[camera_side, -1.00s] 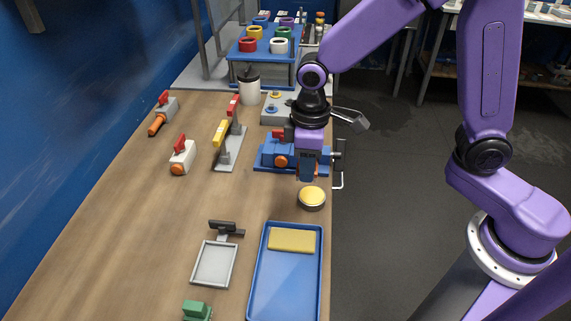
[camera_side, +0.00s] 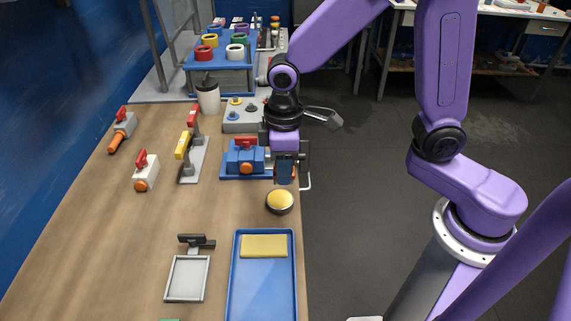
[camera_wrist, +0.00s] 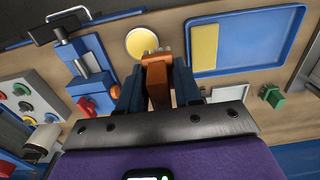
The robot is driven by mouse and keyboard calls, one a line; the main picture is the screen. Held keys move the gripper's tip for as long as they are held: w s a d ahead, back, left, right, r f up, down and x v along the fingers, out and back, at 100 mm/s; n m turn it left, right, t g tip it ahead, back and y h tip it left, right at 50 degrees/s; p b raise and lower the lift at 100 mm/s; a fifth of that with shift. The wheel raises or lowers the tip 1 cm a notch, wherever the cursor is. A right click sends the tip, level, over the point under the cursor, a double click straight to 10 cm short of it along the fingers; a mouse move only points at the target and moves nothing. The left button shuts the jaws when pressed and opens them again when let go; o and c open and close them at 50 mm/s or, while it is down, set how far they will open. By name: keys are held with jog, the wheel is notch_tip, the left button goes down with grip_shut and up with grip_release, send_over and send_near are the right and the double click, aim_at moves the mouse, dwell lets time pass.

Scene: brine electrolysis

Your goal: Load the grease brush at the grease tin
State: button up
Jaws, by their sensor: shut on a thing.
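The grease tin (camera_side: 280,201) is a low round dark tin with a yellow top, on the wooden bench near its right edge. It also shows in the wrist view (camera_wrist: 141,43). My gripper (camera_side: 286,174) is above the tin in the side view. In the wrist view my gripper (camera_wrist: 158,88) has its dark blue fingers shut on the orange-brown grease brush (camera_wrist: 156,75). The brush's far end appears beside and partly over the tin's lower right edge in that view. I cannot tell whether it touches the grease. The brush is mostly hidden in the side view.
A blue vise (camera_side: 236,160) with a red part stands just behind and left of the tin. A blue tray (camera_side: 235,275) with a yellow block (camera_side: 264,246) lies in front. A grey framed plate (camera_side: 187,278) lies left of the tray.

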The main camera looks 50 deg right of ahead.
jog(key=w+d+f, duration=0.2)
jog(key=w+f, duration=0.1)
send_over(280, 198)
jog(key=shift+f, duration=3.05)
jog(key=shift+f, duration=0.6)
jog(key=shift+r, duration=0.1)
notch_tip(280, 198, up, 7)
dwell(0.7)
dwell(0.4)
